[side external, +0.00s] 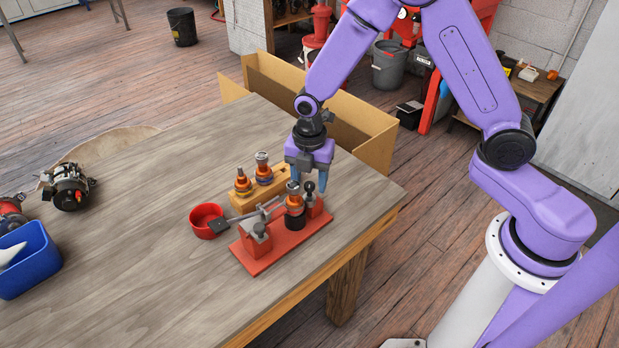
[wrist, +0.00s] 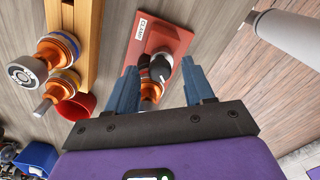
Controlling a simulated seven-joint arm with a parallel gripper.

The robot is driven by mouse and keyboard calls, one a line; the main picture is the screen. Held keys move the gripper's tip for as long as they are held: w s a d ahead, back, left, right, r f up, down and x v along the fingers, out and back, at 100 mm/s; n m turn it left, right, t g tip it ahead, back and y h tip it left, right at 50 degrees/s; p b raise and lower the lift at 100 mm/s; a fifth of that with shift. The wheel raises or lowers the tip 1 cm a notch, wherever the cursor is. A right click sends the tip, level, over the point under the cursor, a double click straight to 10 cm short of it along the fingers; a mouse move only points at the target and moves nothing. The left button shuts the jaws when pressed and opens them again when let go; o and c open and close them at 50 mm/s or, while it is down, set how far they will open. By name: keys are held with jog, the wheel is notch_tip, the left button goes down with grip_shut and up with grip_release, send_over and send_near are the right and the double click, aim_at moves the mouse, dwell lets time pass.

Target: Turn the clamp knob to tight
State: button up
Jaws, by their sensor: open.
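The clamp knob (wrist: 160,68) is black with a pale pointer mark and stands on the red fixture (wrist: 176,38), beside a white label reading CLAMP (wrist: 140,29). In the side view the knob (side external: 309,188) is at the fixture's far right end, and the red base (side external: 262,262) lies on the table. My gripper (wrist: 159,66) is open and points down, its blue fingers to either side of the knob in the wrist view. The side view shows my gripper (side external: 309,184) at the knob; contact cannot be told. An orange and black part (side external: 295,215) stands in the fixture next to the knob.
A wooden block (side external: 270,188) with two orange-and-metal parts stands behind the fixture. A blue bin (side external: 28,262) is far left. The front table area is clear.

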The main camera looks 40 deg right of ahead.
grip_shut()
jog(key=shift+m, duration=0.3)
jog(key=m, duration=0.4)
jog(key=shift+m, duration=2.1)
grip_release()
